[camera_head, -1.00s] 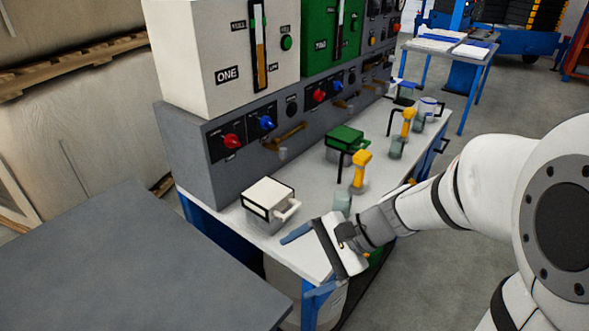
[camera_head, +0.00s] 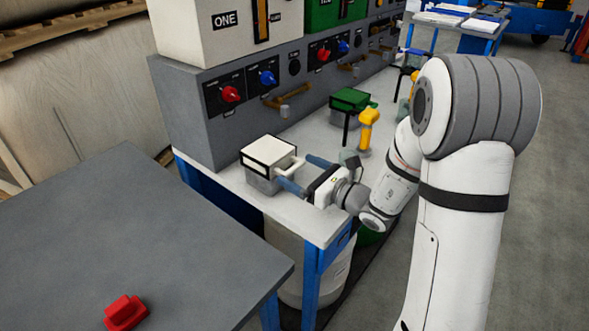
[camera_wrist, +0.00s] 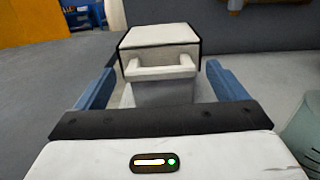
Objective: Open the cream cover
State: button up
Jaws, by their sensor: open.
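The cream cover (camera_head: 268,150) is the lid of a small grey box (camera_head: 262,183) on the bench, and it looks closed. Its cream handle (camera_head: 290,168) sticks out on the side toward my gripper. My gripper (camera_head: 298,172) is open, with its two blue fingers on either side of the handle. In the wrist view the cover (camera_wrist: 160,35) lies straight ahead, and its handle (camera_wrist: 160,72) stands between the fingers. A gap shows between each finger and the handle.
A green-covered box (camera_head: 350,98) and a yellow-handled lever (camera_head: 368,125) stand farther along the bench (camera_head: 305,217). The grey panel (camera_head: 200,125) with red and blue knobs rises behind. A dark table (camera_head: 150,255) at the front left bears a red object (camera_head: 125,312).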

aim_at(274, 159)
jog(key=shift+x, duration=1.3)
jog(key=shift+d, duration=0.1)
jog(key=c, duration=1.4)
